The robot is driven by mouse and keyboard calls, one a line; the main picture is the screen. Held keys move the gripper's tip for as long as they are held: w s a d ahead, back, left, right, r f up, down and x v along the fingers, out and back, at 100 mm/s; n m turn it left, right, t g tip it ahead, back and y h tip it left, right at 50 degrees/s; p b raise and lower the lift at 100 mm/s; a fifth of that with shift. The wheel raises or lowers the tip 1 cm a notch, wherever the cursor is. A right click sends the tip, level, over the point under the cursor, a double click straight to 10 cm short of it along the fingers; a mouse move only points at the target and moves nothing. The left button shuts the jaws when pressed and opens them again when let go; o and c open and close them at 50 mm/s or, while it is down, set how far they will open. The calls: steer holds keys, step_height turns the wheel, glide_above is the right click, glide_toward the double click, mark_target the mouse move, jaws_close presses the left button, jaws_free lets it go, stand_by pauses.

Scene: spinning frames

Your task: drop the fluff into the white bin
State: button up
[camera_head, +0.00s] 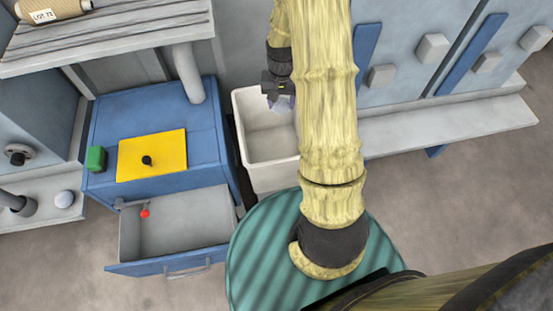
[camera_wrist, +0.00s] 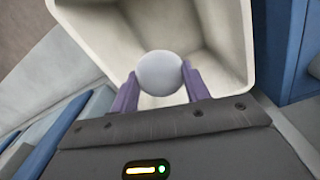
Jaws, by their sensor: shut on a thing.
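The white bin (camera_head: 266,165) stands open beside the blue cabinet, partly hidden by my arm in the head view. In the wrist view the bin (camera_wrist: 236,40) opens out beyond my fingers. My gripper (camera_wrist: 160,82) has purple fingers shut on a pale grey-white round ball, the fluff (camera_wrist: 160,72). The fluff appears in front of the bin's opening. In the head view my gripper (camera_head: 281,103) is over the bin, and the fluff is small and hard to make out there.
A blue cabinet (camera_head: 105,125) with a yellow mat (camera_head: 170,165) stands left of the bin. Its drawer (camera_head: 190,215) is open with a red-tipped item inside. A striped teal round surface (camera_head: 255,265) is in front. A grey bench (camera_head: 450,125) runs right.

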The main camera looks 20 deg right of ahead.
steer(key=shift+f, duration=0.5)
steer(key=o, duration=1)
step_height(320, 180, up, 18)
steer(key=p, duration=0.3)
steer(key=shift+f+p, duration=0.25)
steer(key=shift+p, duration=0.1)
steer(key=shift+a, duration=0.1)
